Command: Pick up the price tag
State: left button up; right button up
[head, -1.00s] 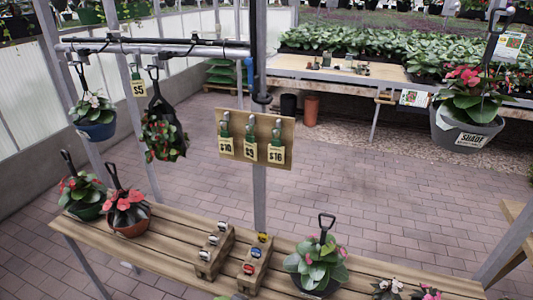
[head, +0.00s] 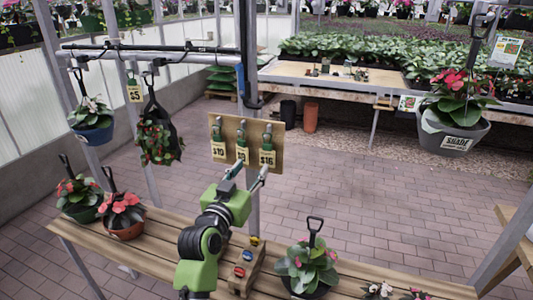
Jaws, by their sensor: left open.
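Three price tags hang side by side on a wooden board: the $10 tag (head: 219,151), the middle tag (head: 242,156), which seems to read $9, and the $16 tag (head: 267,158). A separate $5 price tag (head: 135,93) hangs from the rail at left. My green left gripper (head: 250,170) is open and empty, with its fingers spread just below the middle and $16 tags. Whether a fingertip touches a tag I cannot tell. My right gripper is not in view.
The board (head: 279,132) is fixed to a metal post. Below, a slatted wooden bench (head: 160,228) holds potted plants and a wooden block with coloured knobs (head: 240,270). Hanging baskets flank the board, including a grey SHADE pot (head: 452,135). The brick floor at right is clear.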

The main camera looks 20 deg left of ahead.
pick_arm(q)
jog(key=p, duration=0.1)
send_near(266, 146)
jog(key=w, duration=0.3)
jog(key=shift+w+d+r+p, duration=0.1)
jog(key=shift+w+p, duration=0.4)
jog(key=shift+w, duration=0.65)
jog(key=shift+w+d+r+p, duration=0.1)
jog(key=shift+w+p, duration=0.35)
jog(key=shift+w, duration=0.7)
jog(key=shift+w+f, duration=0.1)
jog(key=shift+w, duration=0.25)
jog(key=c, duration=0.9)
